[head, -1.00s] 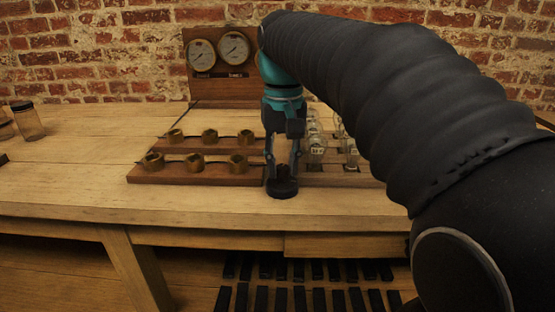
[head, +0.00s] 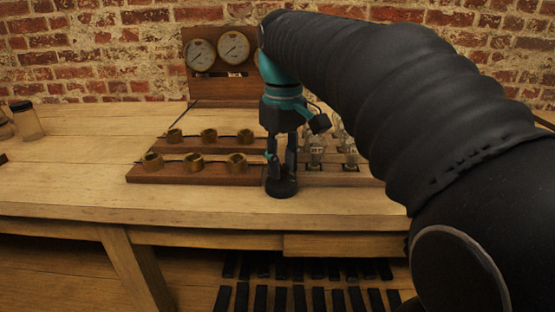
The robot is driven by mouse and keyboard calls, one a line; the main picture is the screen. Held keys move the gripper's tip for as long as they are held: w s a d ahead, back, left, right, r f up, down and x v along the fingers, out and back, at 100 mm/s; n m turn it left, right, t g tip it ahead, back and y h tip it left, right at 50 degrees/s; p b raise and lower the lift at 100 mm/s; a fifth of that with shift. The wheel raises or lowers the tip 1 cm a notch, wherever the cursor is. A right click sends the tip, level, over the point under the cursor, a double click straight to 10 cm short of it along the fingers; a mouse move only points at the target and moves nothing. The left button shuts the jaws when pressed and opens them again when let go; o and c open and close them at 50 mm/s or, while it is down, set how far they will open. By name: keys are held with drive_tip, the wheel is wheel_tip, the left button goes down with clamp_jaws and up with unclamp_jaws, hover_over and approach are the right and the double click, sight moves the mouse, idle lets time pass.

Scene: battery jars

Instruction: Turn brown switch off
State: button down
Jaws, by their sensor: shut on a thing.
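My gripper (head: 281,172) points straight down at the front of the wooden table. Its fingers are shut on a small dark round switch (head: 281,188), which sits on the tabletop near the front edge. The switch looks black or very dark brown in this light. The fingers hide the upper part of it, so I cannot tell its setting.
A wooden board (head: 205,178) with several brass rings lies left of my gripper. Glass jars (head: 316,158) stand close on its right. A panel with round gauges (head: 199,54) stands behind. A dark-lidded jar (head: 27,121) is at far left.

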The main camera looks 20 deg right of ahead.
sight(282, 166)
drive_tip(key=c, duration=0.9)
unclamp_jaws()
drive_tip(key=shift+o, duration=0.2)
wheel_tip(282, 166, up, 12)
